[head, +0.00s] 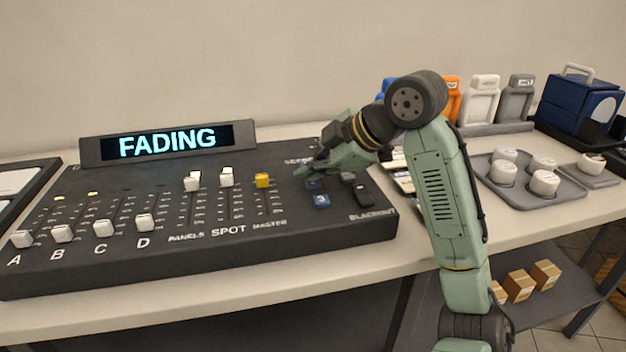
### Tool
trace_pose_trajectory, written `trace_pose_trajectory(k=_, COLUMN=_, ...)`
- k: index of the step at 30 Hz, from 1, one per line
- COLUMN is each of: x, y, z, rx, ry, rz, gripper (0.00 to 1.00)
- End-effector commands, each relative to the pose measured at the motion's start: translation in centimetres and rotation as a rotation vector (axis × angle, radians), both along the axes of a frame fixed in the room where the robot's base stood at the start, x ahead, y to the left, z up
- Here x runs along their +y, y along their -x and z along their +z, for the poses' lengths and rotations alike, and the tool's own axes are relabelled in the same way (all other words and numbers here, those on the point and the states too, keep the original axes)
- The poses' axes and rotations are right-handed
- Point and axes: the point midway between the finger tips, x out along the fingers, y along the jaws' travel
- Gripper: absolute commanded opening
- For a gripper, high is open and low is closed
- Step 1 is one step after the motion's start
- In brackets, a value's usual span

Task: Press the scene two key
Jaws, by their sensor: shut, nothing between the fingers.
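The lighting console (120,265) stands on the table, and its display (180,142) reads "FADING". My gripper (303,170) is shut and empty, low over the key group at the console's right. A blue key marked 3 (321,201) is in plain view. Another blue key (313,184) shows partly, just below the fingertips, and its number is too small to read. Any key farther back is hidden by my gripper. I cannot tell whether the fingertips touch a key.
A dark key (362,194) sits above the BLACKOUT label. White faders (103,228) labelled A to D and a yellow master fader (263,180) are to the left. A grey tray (525,190) with white round pieces and a blue case (580,104) stand at the right.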

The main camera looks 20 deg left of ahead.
Motion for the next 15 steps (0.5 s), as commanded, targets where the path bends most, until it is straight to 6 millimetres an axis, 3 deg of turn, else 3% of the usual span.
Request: trace_pose_trajectory(k=15, x=0.0, y=0.0, z=1.6, rx=0.001, ry=0.0, rz=0.0, gripper=0.0)
